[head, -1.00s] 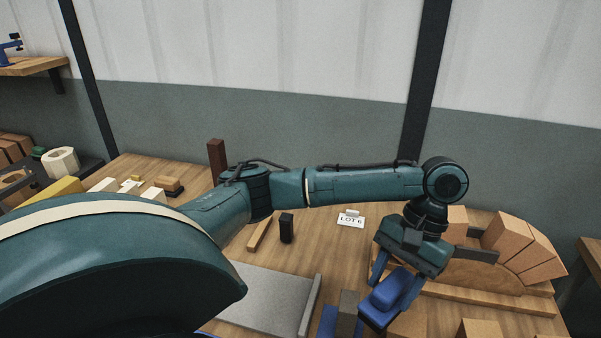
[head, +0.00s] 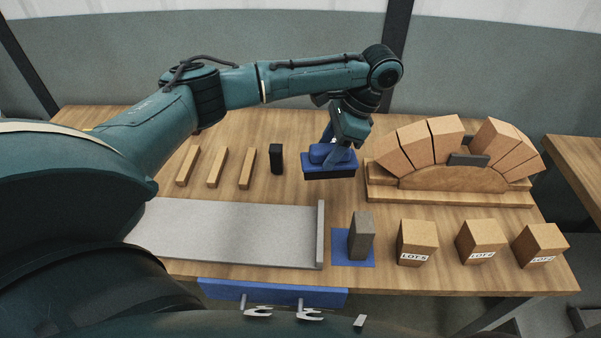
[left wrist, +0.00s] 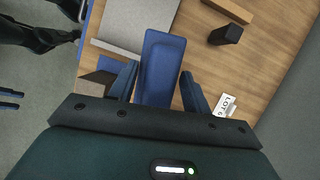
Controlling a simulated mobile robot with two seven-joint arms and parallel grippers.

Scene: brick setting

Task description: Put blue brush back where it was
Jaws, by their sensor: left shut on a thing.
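The blue brush (head: 318,168), a blue block with a dark underside, is held in my left gripper (head: 334,146). It is above the wooden bench (head: 230,130), between a small black block and the brick arch. In the left wrist view the brush's blue body (left wrist: 162,70) lies between the two fingers (left wrist: 158,90). I cannot tell whether its underside touches the bench. A blue square mat (head: 345,262) lies nearer me, with an upright grey-brown block (head: 361,236) on it. My right gripper cannot be made out in either view.
The brick arch on its wooden form (head: 452,178) stands at right. Several boxes with LOT labels (head: 416,243) line the front right. A grey slab (head: 230,232) lies at front left, with wooden strips (head: 217,168) and a black block (head: 276,158) behind. A LOT 6 card (left wrist: 226,105) lies flat.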

